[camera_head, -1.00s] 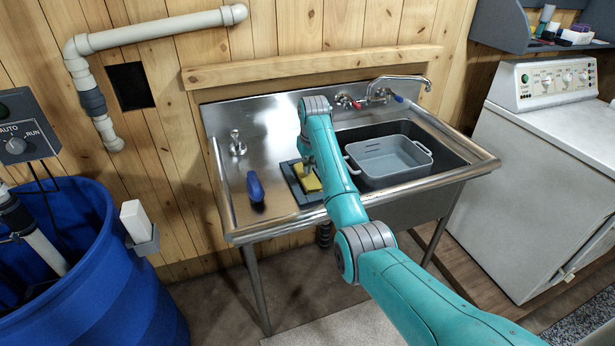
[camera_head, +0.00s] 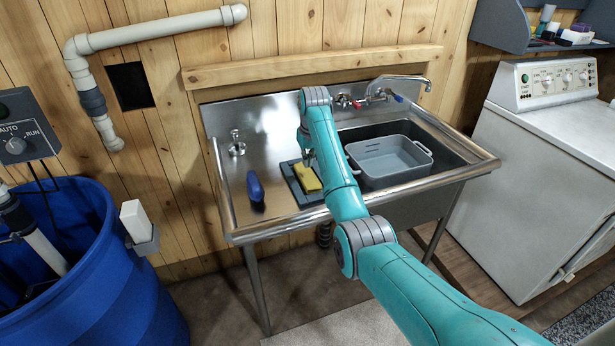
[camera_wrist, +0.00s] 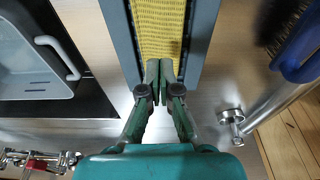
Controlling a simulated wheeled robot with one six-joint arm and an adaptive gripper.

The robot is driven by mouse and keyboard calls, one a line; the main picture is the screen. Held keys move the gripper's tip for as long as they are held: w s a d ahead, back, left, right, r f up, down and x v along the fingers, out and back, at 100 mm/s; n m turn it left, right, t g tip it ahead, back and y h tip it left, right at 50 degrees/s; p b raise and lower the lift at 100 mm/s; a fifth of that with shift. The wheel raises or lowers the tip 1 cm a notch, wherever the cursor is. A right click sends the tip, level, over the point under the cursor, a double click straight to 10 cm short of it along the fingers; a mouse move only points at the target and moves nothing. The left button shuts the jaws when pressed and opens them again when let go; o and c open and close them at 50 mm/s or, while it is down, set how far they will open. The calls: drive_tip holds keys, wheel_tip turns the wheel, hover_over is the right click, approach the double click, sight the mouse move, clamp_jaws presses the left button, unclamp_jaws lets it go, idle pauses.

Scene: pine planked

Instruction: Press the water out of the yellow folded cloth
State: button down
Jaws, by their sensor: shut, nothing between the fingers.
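The yellow folded cloth (camera_head: 307,177) lies in a shallow grey-blue tray (camera_head: 292,184) on the steel drainboard, left of the sink basin. In the wrist view the cloth (camera_wrist: 158,30) shows a ribbed weave between the tray's side walls (camera_wrist: 203,45). My gripper (camera_wrist: 160,68) is shut and empty, its fingertips together over the wall-side end of the cloth and tray. In the head view my gripper (camera_head: 308,158) is small and partly hidden by my arm, just beyond the cloth. I cannot tell whether the fingertips touch anything.
A grey tub (camera_head: 388,160) sits in the sink basin to the right. A blue-handled brush (camera_head: 256,187) lies on the drainboard left of the tray. The tap (camera_head: 385,90) and a small metal fitting (camera_head: 237,144) stand at the back. Bare steel lies between brush and tray.

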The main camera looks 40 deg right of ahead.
drive_tip(key=shift+r, duration=2.65)
